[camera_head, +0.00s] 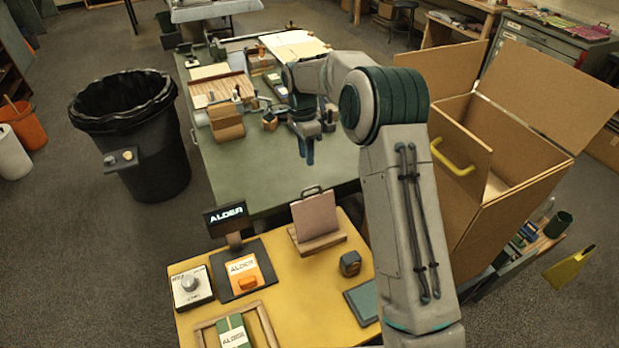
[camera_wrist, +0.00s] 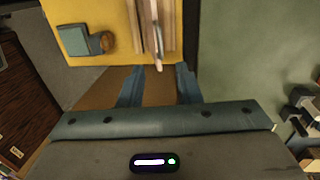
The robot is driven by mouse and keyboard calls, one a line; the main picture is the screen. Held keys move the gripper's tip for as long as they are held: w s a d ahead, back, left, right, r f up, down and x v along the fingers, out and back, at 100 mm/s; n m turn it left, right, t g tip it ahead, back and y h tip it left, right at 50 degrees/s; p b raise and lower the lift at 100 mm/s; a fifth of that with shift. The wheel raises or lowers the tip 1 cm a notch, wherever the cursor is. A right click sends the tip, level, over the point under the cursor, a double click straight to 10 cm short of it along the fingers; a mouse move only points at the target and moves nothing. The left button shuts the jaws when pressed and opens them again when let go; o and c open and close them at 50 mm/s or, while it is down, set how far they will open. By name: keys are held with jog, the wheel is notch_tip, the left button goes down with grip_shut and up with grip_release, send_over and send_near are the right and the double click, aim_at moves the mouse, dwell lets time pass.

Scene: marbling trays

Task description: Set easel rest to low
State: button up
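The easel rest (camera_head: 316,222), a pinkish-brown tilted board with a wooden ledge and a dark loop at its top, stands at the back edge of the yellow table in the head view. In the wrist view the easel rest (camera_wrist: 146,22) shows nearly edge-on at the top, beyond the fingertips. My gripper (camera_head: 307,150) points down over the green table, behind and apart from the easel rest. In the wrist view my gripper (camera_wrist: 158,84) has its two blue fingers spread, with nothing held between them. The easel's rear support is hidden in the head view.
The yellow table (camera_head: 290,265) holds a dial box (camera_head: 190,286), an ALDER sign (camera_head: 228,216), an orange-labelled device (camera_head: 245,272) and a small dark block (camera_head: 350,263). The green table's (camera_head: 255,175) near part is clear. A bin (camera_head: 135,130) stands left, a cardboard box (camera_head: 500,190) right.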

jog(key=f, duration=0.3)
jog(key=s+f+p, duration=0.1)
jog(key=f, duration=0.2)
jog(key=f+p, duration=0.1)
jog(key=f, duration=0.3)
jog(key=shift+s+d, duration=0.2)
jog(key=shift+d, duration=0.1)
jog(key=shift+r, duration=0.1)
jog(key=shift+c, duration=0.3)
grip_shut()
